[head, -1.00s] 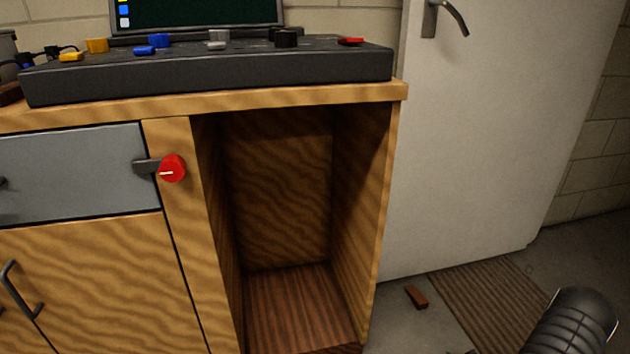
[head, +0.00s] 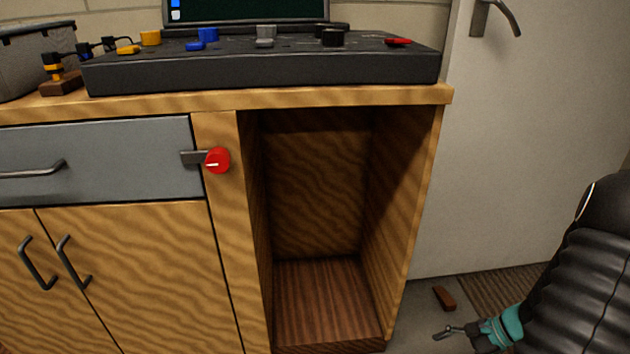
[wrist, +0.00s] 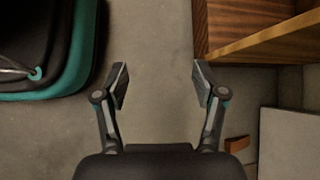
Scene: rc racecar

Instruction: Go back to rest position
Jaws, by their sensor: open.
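My gripper (wrist: 160,85) is open and empty in the wrist view, with its two fingers apart above bare grey floor. In the head view my gripper (head: 447,332) shows small at the lower right, beside my black arm. It is to the right of the wooden cabinet's open compartment (head: 318,190) and apart from it.
The wooden cabinet (head: 130,265) has a grey drawer (head: 90,165) with a red knob (head: 217,160) beside it. A dark control panel (head: 260,68) lies on top. A brown block (head: 444,298) lies on the floor near the white door (head: 530,130). It also shows in the wrist view (wrist: 237,143).

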